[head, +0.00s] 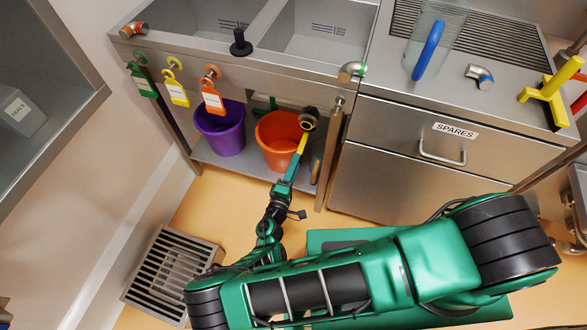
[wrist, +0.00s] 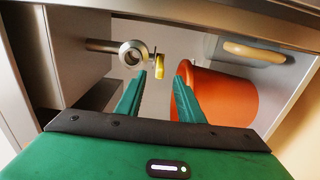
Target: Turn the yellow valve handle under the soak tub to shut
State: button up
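The yellow valve handle (head: 301,143) hangs below a round metal valve (head: 308,119) under the tub's front edge in the head view. In the wrist view, the handle (wrist: 160,62) stands just to the right of the valve's round opening (wrist: 132,54). My gripper (head: 294,164) is close to the handle's lower end in the head view. In the wrist view, its two green fingers (wrist: 162,72) are apart, with the handle showing in line with the gap, near the tips. Nothing is seen held. Whether the tips reach around the handle or stop short of it, I cannot tell.
An orange bucket (head: 277,135) stands behind and left of my gripper; it is close by the right finger in the wrist view (wrist: 225,92). A purple bucket (head: 221,128) stands further left. Tags hang from the tub's front, including an orange one (head: 212,98). Steel drawers (head: 430,155) close off the right.

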aim_at(300, 152)
jog(key=shift+x, duration=3.25)
jog(key=shift+f, duration=0.1)
grip_shut()
